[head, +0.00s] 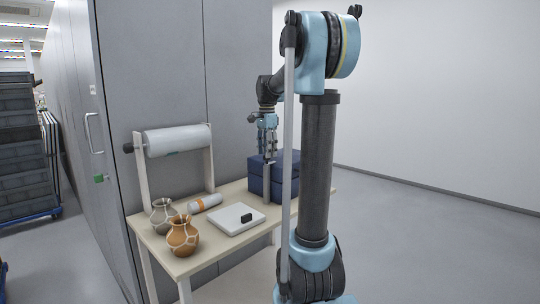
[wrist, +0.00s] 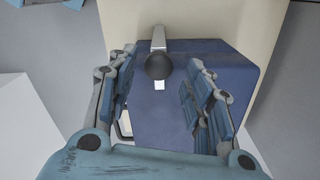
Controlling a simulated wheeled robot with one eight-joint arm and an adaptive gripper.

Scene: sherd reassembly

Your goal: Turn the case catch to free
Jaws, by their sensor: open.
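The dark blue case (head: 260,184) stands on the table's far right end, partly hidden behind my arm. In the wrist view the case (wrist: 232,62) fills the middle. A round dark knob (wrist: 159,66) with a short grey bar (wrist: 158,40) shows at its edge; this looks like the catch. A small white patch lies just below the knob. My gripper (head: 268,153) points down over the case. In the wrist view its fingers (wrist: 163,78) are spread on either side of the knob, with visible gaps. Nothing is held. Whether the knob is at free cannot be told.
On the table (head: 160,236) are a white flat device (head: 236,218), a grey jar (head: 163,215), an orange jar (head: 183,238) and a banded roll (head: 205,203). A paper roll on a stand (head: 178,140) rises behind them. Grey cabinets stand behind; floor to the right is clear.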

